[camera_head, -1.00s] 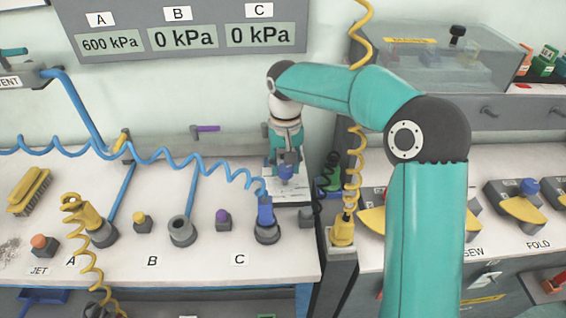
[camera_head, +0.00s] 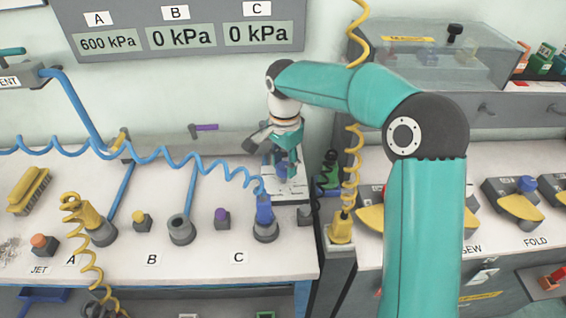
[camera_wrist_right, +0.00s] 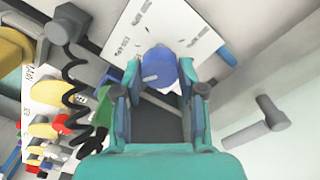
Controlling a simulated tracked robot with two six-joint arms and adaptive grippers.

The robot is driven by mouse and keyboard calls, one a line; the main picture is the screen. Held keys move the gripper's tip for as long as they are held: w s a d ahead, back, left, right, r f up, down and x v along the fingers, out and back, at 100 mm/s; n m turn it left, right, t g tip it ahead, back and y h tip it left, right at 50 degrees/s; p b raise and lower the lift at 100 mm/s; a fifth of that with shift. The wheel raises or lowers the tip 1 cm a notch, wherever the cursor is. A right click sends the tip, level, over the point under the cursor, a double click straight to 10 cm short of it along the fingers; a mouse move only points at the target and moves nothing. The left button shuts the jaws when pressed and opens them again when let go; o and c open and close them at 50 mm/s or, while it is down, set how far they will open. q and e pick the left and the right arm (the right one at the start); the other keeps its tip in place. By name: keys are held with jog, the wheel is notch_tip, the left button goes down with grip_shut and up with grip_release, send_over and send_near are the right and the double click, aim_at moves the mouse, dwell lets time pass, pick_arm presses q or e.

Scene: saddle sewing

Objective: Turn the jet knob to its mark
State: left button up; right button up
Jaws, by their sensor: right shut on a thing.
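In the right wrist view the blue knob (camera_wrist_right: 158,66) has a pale pointer line, and the plate (camera_wrist_right: 150,25) carries dark marks and small lettering. My right gripper (camera_head: 284,162) reaches down over the knob. In the right wrist view its two fingers (camera_wrist_right: 160,80) are shut on the knob from both sides. Whether the pointer meets a mark cannot be told. My left gripper is not in view.
A blue coiled hose (camera_head: 170,158) ends at a blue connector (camera_head: 264,209) just in front of the knob. A yellow coiled hose (camera_head: 353,170) hangs right of the gripper. An orange knob (camera_head: 43,243) stands by the JET label (camera_head: 39,269). The gauge panel (camera_head: 180,25) is above.

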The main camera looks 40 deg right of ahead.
aim_at(283, 165)
jog(key=m, duration=0.4)
jog(key=shift+w+a+r+m, duration=0.1)
jog(key=shift+w+r+m, duration=0.1)
jog(key=shift+m, duration=0.2)
dwell(0.4)
jog(key=o, duration=1.1)
jog(key=shift+a, duration=0.1)
jog(key=shift+o, duration=0.2)
jog(key=shift+f, duration=0.1)
notch_tip(283, 165, up, 12)
jog(key=shift+f, duration=0.1)
